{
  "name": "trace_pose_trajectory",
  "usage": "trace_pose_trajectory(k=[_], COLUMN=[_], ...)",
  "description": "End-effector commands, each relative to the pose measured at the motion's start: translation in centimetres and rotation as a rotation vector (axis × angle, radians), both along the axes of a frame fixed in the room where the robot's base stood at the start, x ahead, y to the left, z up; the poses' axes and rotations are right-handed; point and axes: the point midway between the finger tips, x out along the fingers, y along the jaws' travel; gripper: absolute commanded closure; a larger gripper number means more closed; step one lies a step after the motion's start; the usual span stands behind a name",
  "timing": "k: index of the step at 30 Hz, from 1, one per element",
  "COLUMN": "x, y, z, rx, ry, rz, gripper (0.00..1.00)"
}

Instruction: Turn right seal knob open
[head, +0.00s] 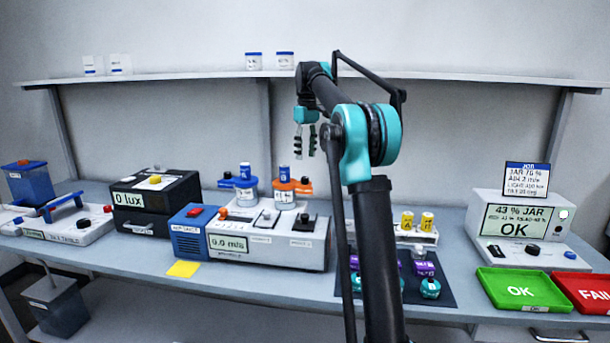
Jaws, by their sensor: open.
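My gripper (305,150) hangs fingers down in the head view, open with a gap between the fingers, and nothing shows between them. It is in the air above and behind the grey device (268,256) that reads 0.0 m/s. This device carries a blue-collared mount (245,190) on the left and an orange-collared mount (285,189) on the right, each with a blue piece standing in it. A dark knob (304,218) sits on the device's top at the right. The small labels are too blurred to tell which part is the right seal knob. My gripper touches none of these.
A black box (156,202) reading 0 lux stands left. A dark mat (437,291) with small purple and teal parts lies right of the device, partly behind my arm. A green OK tray (519,292), a red FAIL tray (584,290) and a display unit (515,228) stand right.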

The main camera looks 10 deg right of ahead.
Motion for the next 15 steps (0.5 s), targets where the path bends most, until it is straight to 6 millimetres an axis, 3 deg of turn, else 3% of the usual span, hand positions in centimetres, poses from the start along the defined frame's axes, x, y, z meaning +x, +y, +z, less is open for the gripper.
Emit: trace_pose_trajectory(k=[9,15], x=[-0.1,-0.2], y=[0.2,0.2], z=[-5.7,-7.9], rx=[0.000,0.000], ry=[0.000,0.000], rz=[0.000,0.000], gripper=[0.55,0.55])
